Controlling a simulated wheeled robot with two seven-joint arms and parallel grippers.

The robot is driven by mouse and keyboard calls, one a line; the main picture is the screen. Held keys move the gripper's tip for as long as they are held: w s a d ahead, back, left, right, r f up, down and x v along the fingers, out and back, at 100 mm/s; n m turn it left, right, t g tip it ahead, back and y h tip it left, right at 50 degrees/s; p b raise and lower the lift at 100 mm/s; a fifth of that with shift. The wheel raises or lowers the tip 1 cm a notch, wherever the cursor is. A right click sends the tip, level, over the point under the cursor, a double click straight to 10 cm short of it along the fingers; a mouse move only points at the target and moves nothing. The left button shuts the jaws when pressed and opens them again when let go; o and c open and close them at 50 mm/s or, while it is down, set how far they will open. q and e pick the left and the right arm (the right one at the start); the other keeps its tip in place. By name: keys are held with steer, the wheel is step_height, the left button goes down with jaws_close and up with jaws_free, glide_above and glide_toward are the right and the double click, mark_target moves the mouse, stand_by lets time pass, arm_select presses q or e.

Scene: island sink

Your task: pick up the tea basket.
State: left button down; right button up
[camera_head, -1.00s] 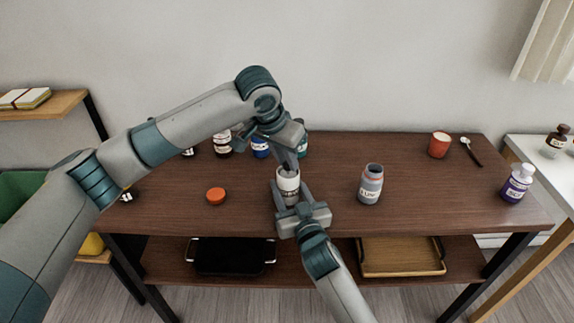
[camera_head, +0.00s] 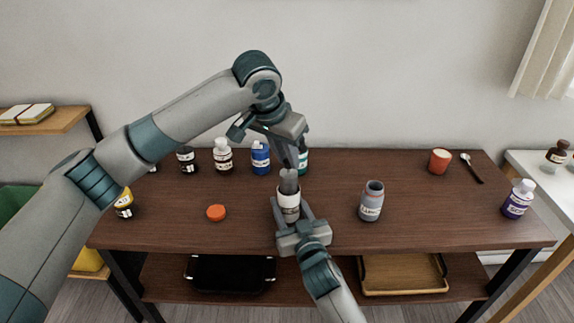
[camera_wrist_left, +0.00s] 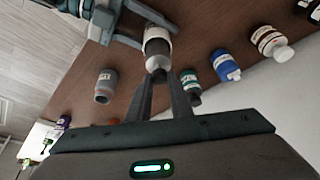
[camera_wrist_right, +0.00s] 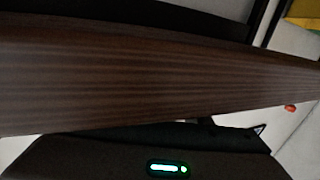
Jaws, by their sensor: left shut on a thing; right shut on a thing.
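The tea basket, which I take to be the grey cylinder (camera_head: 289,184), stands partly out of the mouth of a white jar (camera_head: 289,208); its lower end is hidden. My left gripper (camera_head: 289,169) comes from above and is shut on its top. The left wrist view shows the grey cylinder (camera_wrist_left: 157,54) at my left fingertips (camera_wrist_left: 157,76), with the white jar (camera_wrist_left: 158,35) beyond. My right gripper (camera_head: 291,211) comes from the front and is shut around the jar. The right wrist view does not show the jar clearly.
A grey open bottle (camera_head: 371,203) stands to the right and an orange lid (camera_head: 216,213) lies to the left. Several bottles, including a blue one (camera_head: 260,157), line the back left. A red cup (camera_head: 439,161), a spoon (camera_head: 472,168) and a purple bottle (camera_head: 518,201) are at right.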

arm_select(q)
step_height(320, 180, up, 12)
steer(key=shift+f, duration=0.15)
stand_by(0.7)
stand_by(0.6)
arm_select(e)
steer(key=o, duration=1.2)
steer(key=shift+s, duration=0.15)
steer(key=v, duration=1.1)
steer(key=shift+s+d, duration=0.15)
steer(key=shift+s, duration=0.2)
steer(key=shift+f, duration=0.1)
